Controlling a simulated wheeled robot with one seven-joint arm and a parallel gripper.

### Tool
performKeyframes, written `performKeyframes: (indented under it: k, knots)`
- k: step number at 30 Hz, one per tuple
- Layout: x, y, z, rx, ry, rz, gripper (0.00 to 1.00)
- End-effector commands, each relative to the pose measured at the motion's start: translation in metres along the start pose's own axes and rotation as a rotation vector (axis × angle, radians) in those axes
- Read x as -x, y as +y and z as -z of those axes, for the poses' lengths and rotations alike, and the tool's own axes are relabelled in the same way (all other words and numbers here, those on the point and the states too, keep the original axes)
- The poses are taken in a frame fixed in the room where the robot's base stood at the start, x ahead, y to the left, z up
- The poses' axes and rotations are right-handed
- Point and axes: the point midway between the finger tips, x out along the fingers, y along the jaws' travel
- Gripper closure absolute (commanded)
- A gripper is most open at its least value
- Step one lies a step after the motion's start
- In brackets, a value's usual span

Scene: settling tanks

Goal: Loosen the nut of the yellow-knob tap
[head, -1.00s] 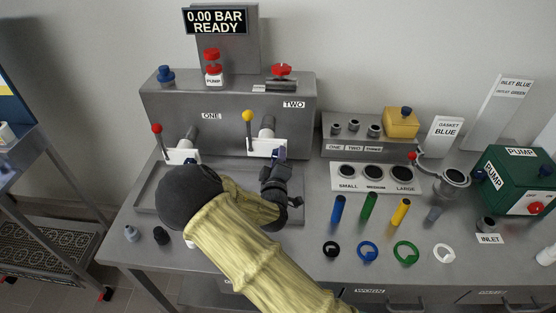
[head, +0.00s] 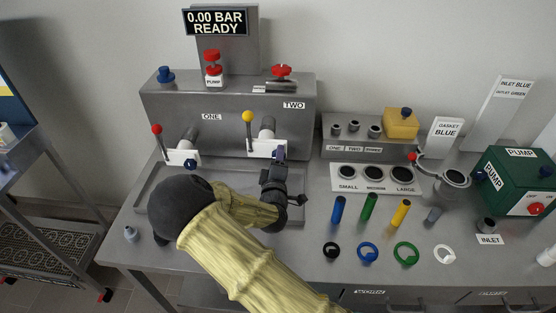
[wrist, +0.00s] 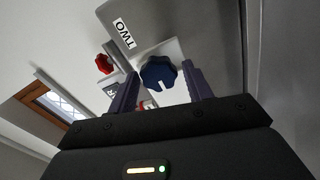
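The yellow-knob tap (head: 248,117) stands on the bench panel at the label TWO, its lever upright above a white plate (head: 262,147). A blue lobed nut (wrist: 158,73) with a white mark shows in the wrist view. My gripper (wrist: 160,82) is open, with one finger on each side of the nut. The right finger looks close to the nut; a gap shows on the left. Contact cannot be told. In the head view my gripper (head: 279,157) is at the front of the white plate, largely hiding the nut.
The red-knob tap (head: 157,129) stands left, with its own blue nut (head: 191,164). A shallow metal tray (head: 150,190) lies beneath both taps. The display (head: 215,22) reads 0.00 BAR READY. Coloured cylinders and rings lie to the right.

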Motion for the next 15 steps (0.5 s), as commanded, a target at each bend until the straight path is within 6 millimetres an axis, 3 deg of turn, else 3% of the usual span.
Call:
performKeyframes:
  k: [10, 15]
  knots:
    - [0.001, 0.001, 0.0, -0.002, 0.0, -0.002, 0.41]
    - [0.012, -0.001, 0.0, -0.003, 0.0, -0.001, 0.41]
